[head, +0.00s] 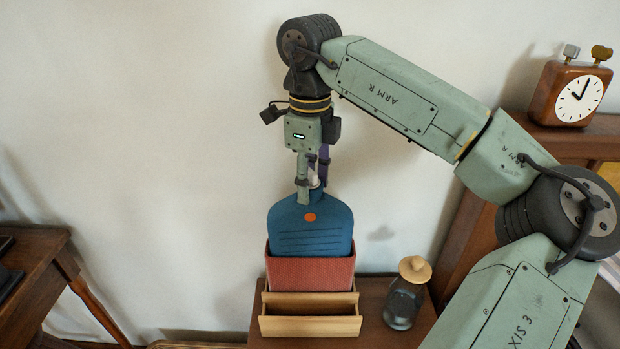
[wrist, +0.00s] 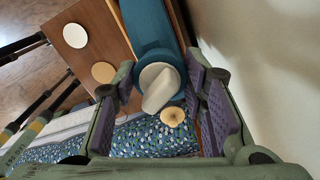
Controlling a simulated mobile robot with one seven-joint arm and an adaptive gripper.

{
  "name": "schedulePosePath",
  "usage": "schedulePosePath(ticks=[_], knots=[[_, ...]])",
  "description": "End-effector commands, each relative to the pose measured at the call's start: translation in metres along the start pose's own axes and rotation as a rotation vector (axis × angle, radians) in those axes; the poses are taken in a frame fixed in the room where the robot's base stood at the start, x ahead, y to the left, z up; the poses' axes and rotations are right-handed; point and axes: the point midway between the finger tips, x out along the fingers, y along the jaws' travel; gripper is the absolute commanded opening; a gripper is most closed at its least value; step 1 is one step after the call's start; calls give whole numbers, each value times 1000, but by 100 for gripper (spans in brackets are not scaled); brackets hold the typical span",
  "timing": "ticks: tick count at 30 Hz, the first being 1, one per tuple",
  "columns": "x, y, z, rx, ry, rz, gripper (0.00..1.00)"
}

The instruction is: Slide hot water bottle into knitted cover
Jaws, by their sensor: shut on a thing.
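The hot water bottle (head: 310,240) is blue with an orange dot and stands upright, neck up. Its lower part is hidden inside the red knitted cover (head: 311,274); the upper body shows above the cover's rim. The cover stands in a light wooden holder (head: 310,327). My gripper (head: 313,190) points down from above and is shut on the bottle's neck. The wrist view shows the pale stopper (wrist: 160,85) between my purple-padded fingers, with the blue body (wrist: 148,22) beyond. The cover's inside and the bottle's bottom edge are hidden.
A dark glass jar with a tan lid (head: 403,298) stands just right of the holder on the brown tabletop (head: 377,335). A wooden clock (head: 571,93) sits on furniture at the upper right. A wooden desk (head: 40,272) stands at the left. The pale wall is close behind.

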Motion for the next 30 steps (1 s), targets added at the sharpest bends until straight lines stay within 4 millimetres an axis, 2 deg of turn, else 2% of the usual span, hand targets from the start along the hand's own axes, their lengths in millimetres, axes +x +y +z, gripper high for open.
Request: schedulePosePath(ticks=[22, 30], knots=[[25, 0, 0, 0, -2, -2, 0], [27, 0, 0, 0, -2, -2, 0]])
